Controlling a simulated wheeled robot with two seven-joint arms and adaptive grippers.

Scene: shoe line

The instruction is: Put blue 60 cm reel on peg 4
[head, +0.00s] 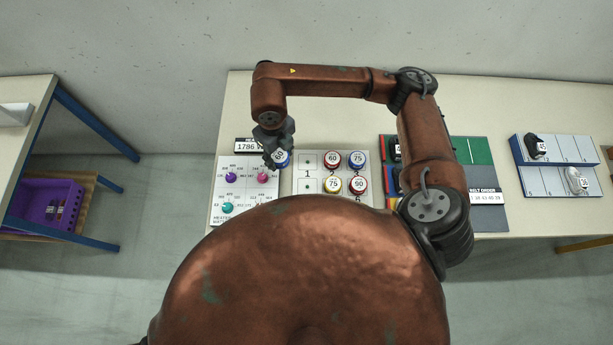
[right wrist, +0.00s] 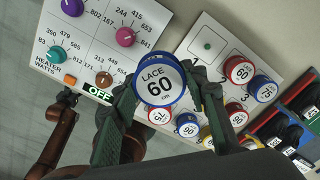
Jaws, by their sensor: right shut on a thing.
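My right gripper (head: 277,150) is shut on the blue reel (head: 282,159), marked LACE 60 in the right wrist view (right wrist: 160,84). It holds the reel label up, at the left edge of the white peg board (head: 319,172). The board bears red 60 (head: 332,160), blue 75 (head: 357,159), yellow 75 (head: 332,184) and red 90 (head: 358,185) reels. An empty peg (right wrist: 207,45) shows at its top corner in the wrist view. The number 4 is not readable. A copper arm with a dark end, seemingly my left gripper (right wrist: 68,97), shows by the heater panel; its jaws are unclear.
The heater panel (head: 245,192) with coloured knobs lies left of the board. Coloured bins with dark items and a dark belt order panel (head: 487,211) lie to the right. A blue-edged rack (head: 552,166) stands farther right. My body hides the table's near part.

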